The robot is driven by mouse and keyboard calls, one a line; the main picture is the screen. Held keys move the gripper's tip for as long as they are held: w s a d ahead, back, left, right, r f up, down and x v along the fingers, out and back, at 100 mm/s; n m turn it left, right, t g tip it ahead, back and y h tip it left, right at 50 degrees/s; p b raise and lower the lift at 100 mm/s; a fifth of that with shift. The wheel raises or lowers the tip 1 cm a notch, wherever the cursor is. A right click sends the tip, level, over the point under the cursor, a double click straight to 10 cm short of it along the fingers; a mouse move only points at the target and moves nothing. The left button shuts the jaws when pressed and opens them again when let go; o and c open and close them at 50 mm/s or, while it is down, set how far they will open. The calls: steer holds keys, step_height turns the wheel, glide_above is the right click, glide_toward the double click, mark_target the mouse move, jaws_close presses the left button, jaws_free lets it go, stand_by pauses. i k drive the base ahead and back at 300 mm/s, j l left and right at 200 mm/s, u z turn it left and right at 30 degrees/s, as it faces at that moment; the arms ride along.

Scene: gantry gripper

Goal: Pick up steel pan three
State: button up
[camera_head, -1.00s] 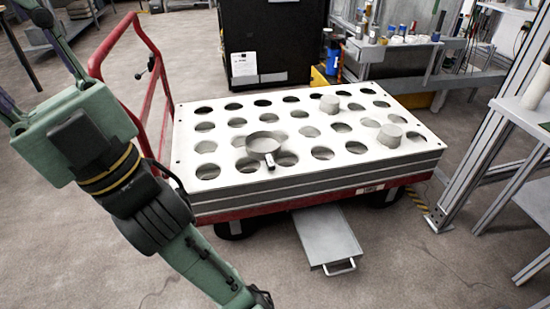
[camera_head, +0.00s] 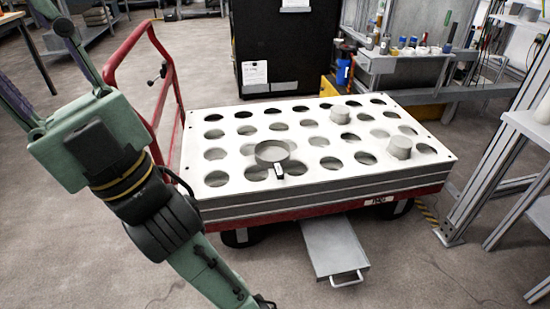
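A round grey steel pan (camera_head: 272,153) with a short handle (camera_head: 279,171) sits on the white perforated top of the cart, left of the middle and near the front. I cannot read any number on it. My green and black arm reaches down the left side of the head view. Its dark end (camera_head: 264,303) is cut off at the bottom edge, well in front of and below the pan. The fingers cannot be made out, so I cannot tell whether my gripper is open or shut. Nothing is seen held.
The cart top (camera_head: 320,180) has rows of round holes and carries two grey cylinders (camera_head: 399,147). A red handrail (camera_head: 110,70) rises at its left. A grey tray (camera_head: 333,248) with a handle lies low in front. A metal frame (camera_head: 500,160) stands right; open floor lies in front.

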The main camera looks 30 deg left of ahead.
mark_target(275, 154)
steer(key=i+l+u, duration=0.15)
steer(key=u, duration=0.3)
steer(key=i+l+u, duration=0.2)
steer(key=u, duration=0.3)
steer(key=i+l+u, duration=0.1)
steer(key=l, duration=0.2)
steer(key=i+l, duration=0.15)
steer(key=l, duration=0.15)
steer(key=i+l+u, duration=0.25)
steer(key=l, duration=0.35)
steer(key=i+l, duration=0.1)
steer(key=l, duration=0.2)
steer(key=i+l, duration=0.1)
steer(key=l, duration=0.15)
steer(key=i+l, duration=0.1)
steer(key=l, duration=0.2)
